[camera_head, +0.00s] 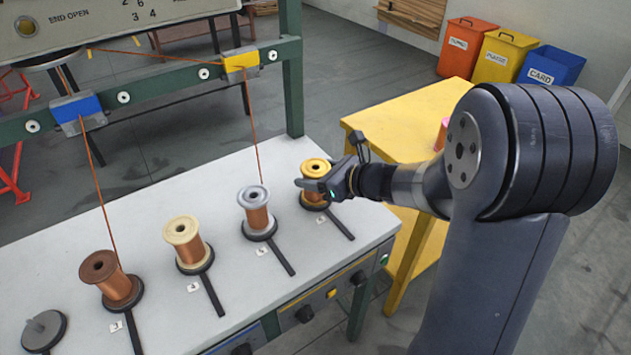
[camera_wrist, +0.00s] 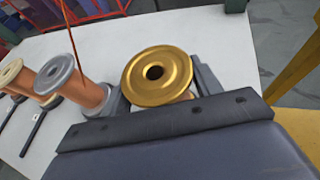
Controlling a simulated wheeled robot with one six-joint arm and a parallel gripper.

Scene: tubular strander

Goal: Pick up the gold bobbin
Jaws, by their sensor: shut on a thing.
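The gold bobbin (camera_head: 315,170) stands upright on its dark round holder at the right end of the white bench, with copper wire below its gold top flange. My gripper (camera_head: 318,184) reaches in from the right and is shut on the gold bobbin, just under the top flange. In the wrist view the gold flange (camera_wrist: 157,76) with its dark centre hole lies between my two fingers (camera_wrist: 160,92). The flange hides most of the bobbin's body there. In the head view the bobbin's base appears to be on the holder.
A silver bobbin (camera_head: 257,211) stands close to the left, with a wire running up from it. A cream bobbin (camera_head: 187,245) and a brown bobbin (camera_head: 111,278) stand further left, then an empty holder (camera_head: 43,330). A yellow table (camera_head: 400,112) is behind my arm.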

